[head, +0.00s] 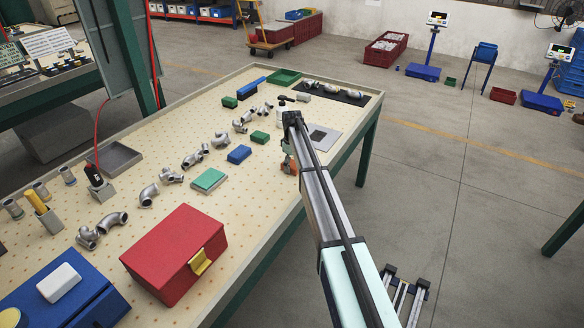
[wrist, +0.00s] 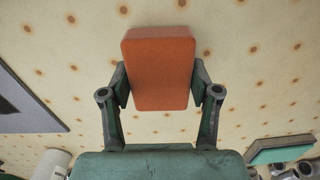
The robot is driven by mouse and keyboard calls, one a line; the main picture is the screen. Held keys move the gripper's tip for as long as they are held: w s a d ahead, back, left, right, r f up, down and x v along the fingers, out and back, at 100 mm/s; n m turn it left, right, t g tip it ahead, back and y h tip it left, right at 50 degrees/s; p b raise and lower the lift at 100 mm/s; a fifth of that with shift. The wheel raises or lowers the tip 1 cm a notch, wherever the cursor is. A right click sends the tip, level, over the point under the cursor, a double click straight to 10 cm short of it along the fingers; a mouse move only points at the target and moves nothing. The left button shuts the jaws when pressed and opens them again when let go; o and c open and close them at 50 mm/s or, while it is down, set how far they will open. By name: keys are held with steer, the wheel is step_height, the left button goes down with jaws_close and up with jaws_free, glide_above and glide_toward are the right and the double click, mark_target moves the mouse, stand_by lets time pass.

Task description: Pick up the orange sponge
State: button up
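The orange sponge (wrist: 159,68) is a block with rounded edges, between the two fingers of my gripper (wrist: 160,87) in the wrist view. The finger pads meet its left and right sides, so the gripper looks shut on it. The sponge's far end sticks out past the fingertips. Whether it touches the table or hangs just above it, I cannot tell. In the head view my gripper (head: 289,164) is low over the right edge of the perforated table, largely hidden by my arm, with a little orange showing there.
A grey plate (head: 320,136) lies just right of the gripper. A green-and-white block (head: 209,180), a blue block (head: 239,154) and several metal pipe fittings lie to the left. A red box (head: 175,252) stands nearer. Bare table surrounds the sponge.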

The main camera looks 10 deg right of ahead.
mark_target(292, 164)
stand_by(0.4)
step_height(292, 164, up, 20)
steer(key=b, duration=0.4)
steer(key=o, duration=0.4)
steer(key=shift+c, duration=0.2)
steer(key=c, duration=0.4)
